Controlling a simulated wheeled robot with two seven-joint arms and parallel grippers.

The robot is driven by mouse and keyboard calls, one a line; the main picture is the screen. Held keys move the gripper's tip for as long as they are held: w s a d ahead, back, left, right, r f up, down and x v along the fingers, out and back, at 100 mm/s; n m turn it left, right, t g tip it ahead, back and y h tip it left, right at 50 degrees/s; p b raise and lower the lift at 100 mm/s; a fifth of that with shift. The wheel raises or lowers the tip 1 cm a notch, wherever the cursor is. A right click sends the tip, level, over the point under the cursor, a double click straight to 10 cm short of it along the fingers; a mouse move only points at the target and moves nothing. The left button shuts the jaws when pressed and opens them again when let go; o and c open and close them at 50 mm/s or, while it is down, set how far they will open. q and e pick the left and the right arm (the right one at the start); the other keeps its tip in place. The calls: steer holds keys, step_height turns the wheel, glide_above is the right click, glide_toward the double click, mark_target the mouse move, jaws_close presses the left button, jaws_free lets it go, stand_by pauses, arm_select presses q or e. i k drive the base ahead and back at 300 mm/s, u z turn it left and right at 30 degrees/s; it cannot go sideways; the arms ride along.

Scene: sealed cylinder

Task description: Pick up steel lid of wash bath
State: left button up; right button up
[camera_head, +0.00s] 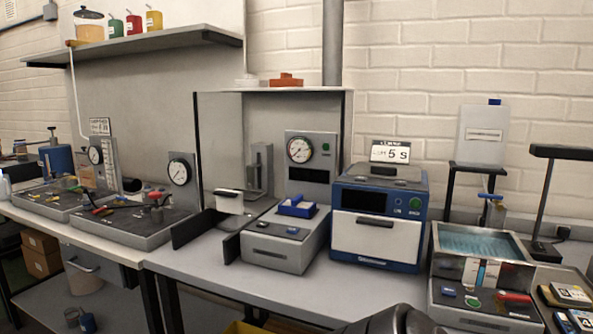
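The wash bath (481,271) is the steel-walled box at the right end of the bench, with buttons and a red handle-like part on its front base. A steel rim surrounds a rippled blue-green surface (478,242) that looks like liquid, so its top appears uncovered. I cannot clearly pick out a steel lid. A pale grey plate (482,137) stands upright on a black stand behind the bath; I cannot tell whether it is the lid. Neither of my grippers is in view. A dark rounded part, likely of my own arm, shows at the bottom edge.
A blue and white oven-like unit (378,220) stands left of the bath. A grey unit with a blue tray (297,207) is further left. A black lamp-like post (548,195) and a tray of small parts (567,300) are at right. Bare bench (350,288) lies in front.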

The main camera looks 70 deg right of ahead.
mark_target(376, 170)
steer(key=u, duration=0.05)
steer(key=k, duration=1.25)
steer(key=z, duration=0.1)
